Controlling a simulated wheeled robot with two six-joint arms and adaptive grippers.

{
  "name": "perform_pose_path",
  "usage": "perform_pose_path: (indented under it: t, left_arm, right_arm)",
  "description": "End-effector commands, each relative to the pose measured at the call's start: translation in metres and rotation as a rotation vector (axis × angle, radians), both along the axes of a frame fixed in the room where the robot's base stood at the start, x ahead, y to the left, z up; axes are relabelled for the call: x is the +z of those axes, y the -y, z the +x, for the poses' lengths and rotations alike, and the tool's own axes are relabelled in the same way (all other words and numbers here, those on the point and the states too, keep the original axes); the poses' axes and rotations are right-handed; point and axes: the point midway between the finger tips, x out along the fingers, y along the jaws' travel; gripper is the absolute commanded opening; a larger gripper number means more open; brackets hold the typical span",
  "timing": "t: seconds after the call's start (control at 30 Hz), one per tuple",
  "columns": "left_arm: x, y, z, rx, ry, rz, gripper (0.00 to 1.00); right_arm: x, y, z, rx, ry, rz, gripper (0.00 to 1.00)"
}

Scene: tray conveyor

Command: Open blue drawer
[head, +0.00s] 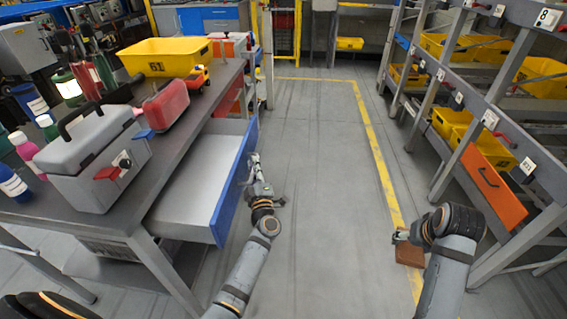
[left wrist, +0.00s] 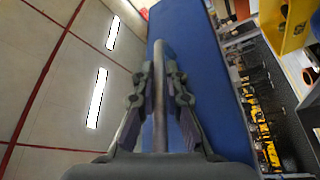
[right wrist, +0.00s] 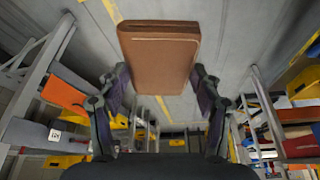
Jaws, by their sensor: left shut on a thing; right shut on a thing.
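The blue drawer (head: 225,190) stands pulled out from under the workbench, and its pale, empty-looking inside shows. Its blue front also shows in the left wrist view (left wrist: 205,95). My left gripper (head: 254,163) is at the drawer's front face. In the left wrist view its fingers (left wrist: 160,95) are closed around the grey bar handle (left wrist: 160,60). My right gripper (head: 403,239) is low at the right, shut on a brown block-like object (head: 409,253). In the right wrist view the brown object (right wrist: 158,55) sits at the fingertips.
The workbench (head: 180,145) carries a grey toolbox (head: 85,165), a red case (head: 166,106), a yellow bin (head: 165,58) and several bottles. At the right stands a rack with yellow bins and an orange drawer front (head: 490,185). The grey floor between (head: 325,170) is clear.

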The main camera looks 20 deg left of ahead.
Motion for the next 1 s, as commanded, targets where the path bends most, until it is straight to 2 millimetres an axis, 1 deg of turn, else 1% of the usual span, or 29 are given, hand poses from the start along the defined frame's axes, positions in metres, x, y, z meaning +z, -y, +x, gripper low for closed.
perform_pose_path:
  t: [0.13, 0.5, 0.53, 0.57, 0.6, 0.87, 0.93, 1.0]
  left_arm:
    - [-0.002, 0.005, 0.001, 0.001, -0.003, -0.001, 0.0]
    - [-0.002, 0.005, 0.001, 0.002, -0.003, -0.001, 0.0]
    - [-0.002, 0.005, 0.001, 0.002, -0.003, -0.001, 0.15]
    - [-0.002, 0.005, 0.001, 0.002, -0.003, -0.001, 0.19]
    - [-0.002, 0.005, 0.001, 0.002, -0.003, -0.001, 0.2]
    - [0.0, 0.005, 0.001, 0.001, 0.0, 0.0, 0.2]
    - [0.004, 0.005, 0.001, 0.001, 0.001, -0.002, 0.2]
    - [0.015, 0.005, 0.001, 0.002, 0.003, -0.003, 0.2]
  right_arm:
    - [0.001, 0.0, 0.0, 0.0, 0.0, 0.0, 0.33]
    - [0.001, 0.0, 0.0, 0.0, 0.0, 0.0, 0.33]
    - [0.001, 0.0, 0.0, 0.0, 0.0, 0.0, 0.33]
    - [0.001, 0.0, 0.0, 0.0, 0.0, 0.0, 0.33]
    - [0.001, 0.0, 0.0, 0.0, 0.0, 0.0, 0.33]
    - [0.001, 0.0, 0.0, 0.0, 0.0, 0.0, 0.33]
    - [0.001, 0.0, 0.0, 0.0, 0.0, 0.0, 0.33]
    - [0.001, 0.0, 0.0, 0.0, 0.0, 0.0, 0.33]
